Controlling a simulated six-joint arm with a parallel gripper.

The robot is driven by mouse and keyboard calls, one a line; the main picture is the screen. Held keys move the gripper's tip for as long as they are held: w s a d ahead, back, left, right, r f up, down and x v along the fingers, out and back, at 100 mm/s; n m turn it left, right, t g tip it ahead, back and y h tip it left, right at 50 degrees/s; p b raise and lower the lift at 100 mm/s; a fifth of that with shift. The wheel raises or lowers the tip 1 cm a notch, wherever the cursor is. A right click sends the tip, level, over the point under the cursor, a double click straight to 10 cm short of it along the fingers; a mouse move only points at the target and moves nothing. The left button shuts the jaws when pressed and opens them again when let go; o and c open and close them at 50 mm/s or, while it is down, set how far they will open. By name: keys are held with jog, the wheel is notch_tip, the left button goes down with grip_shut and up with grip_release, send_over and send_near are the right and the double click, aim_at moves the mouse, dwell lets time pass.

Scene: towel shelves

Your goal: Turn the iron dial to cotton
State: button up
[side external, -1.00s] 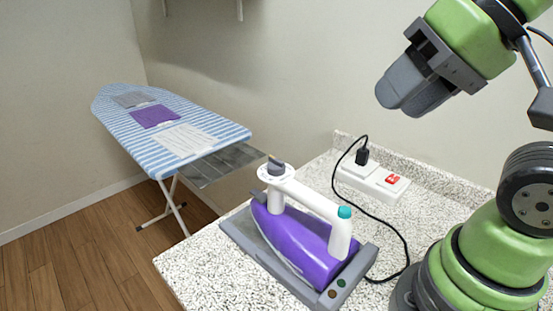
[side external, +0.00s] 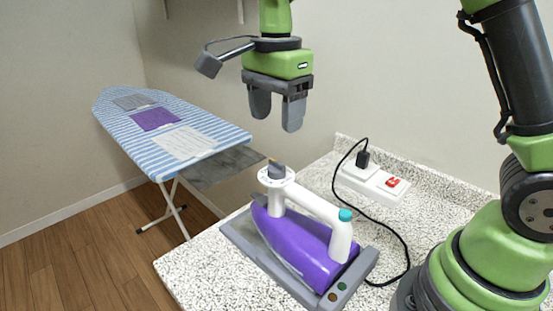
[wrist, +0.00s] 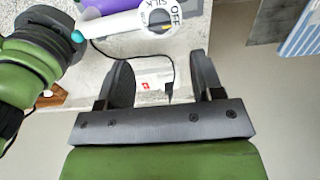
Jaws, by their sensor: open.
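The purple iron (side external: 300,243) with a white handle lies on a grey stand on the speckled counter. Its grey dial knob (side external: 277,170) sits on a round white dial face at the handle's left end. In the wrist view the white dial face (wrist: 152,22) is partly cut off at the top edge; "SILK" and "OFF" can be read, and a small yellow mark shows. The selected setting cannot be told. My gripper (side external: 277,112) is open and empty, pointing down above the dial and apart from it; its fingers (wrist: 163,78) also show in the wrist view.
A white power strip (side external: 372,182) with a red switch and a black plug stands at the counter's back; its black cable curves beside the iron. A striped ironing board (side external: 213,132) with folded cloths stands at the left. The air around my gripper is clear.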

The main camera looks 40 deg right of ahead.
aim_at(276, 162)
notch_tip(276, 162, down, 9)
jog(key=shift+r, duration=0.1)
dwell(0.3)
jog(key=c, duration=0.9)
jog(key=shift+c, duration=0.2)
